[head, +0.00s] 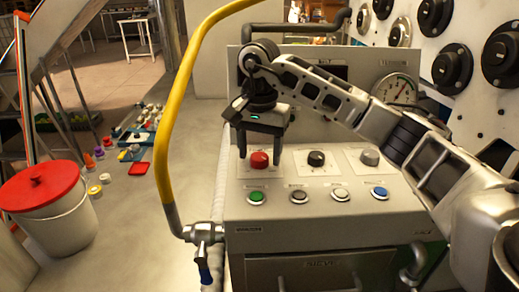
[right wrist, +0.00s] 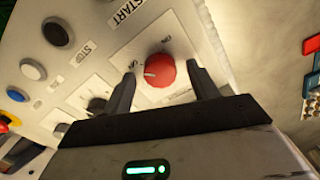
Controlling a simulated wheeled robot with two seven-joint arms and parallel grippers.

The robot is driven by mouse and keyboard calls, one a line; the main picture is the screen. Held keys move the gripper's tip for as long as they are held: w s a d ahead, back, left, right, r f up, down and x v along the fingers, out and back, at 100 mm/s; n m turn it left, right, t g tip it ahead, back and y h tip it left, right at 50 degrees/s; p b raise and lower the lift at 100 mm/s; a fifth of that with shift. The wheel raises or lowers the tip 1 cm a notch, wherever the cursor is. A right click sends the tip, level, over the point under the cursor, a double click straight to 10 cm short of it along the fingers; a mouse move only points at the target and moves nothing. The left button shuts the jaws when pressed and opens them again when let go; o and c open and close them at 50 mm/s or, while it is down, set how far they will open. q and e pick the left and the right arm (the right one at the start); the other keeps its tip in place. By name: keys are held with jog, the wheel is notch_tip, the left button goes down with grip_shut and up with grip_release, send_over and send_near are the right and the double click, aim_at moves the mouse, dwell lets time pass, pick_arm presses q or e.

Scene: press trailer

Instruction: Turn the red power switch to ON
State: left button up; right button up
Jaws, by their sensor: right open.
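The red power switch (head: 259,160) is a round knob at the left of the upper row on the grey press panel (head: 330,190). In the right wrist view the red switch (right wrist: 160,70) shows a white pointer mark on its left side; the small labels around it are too blurred to read surely. My right gripper (head: 260,158) is open, with one finger on each side of the red switch. In the right wrist view a gap shows between the knob and each finger of the gripper (right wrist: 160,88). My left gripper is not in view.
A black knob (head: 316,158) and a grey knob (head: 369,157) sit right of the switch. A yellow hose (head: 163,130) rises left of the panel. A red-lidded bucket (head: 45,205) stands far left.

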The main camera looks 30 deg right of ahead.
jog(key=shift+f, duration=0.15)
jog(key=c, duration=1)
jog(key=m, duration=1.3)
jog(key=shift+m, duration=2.4)
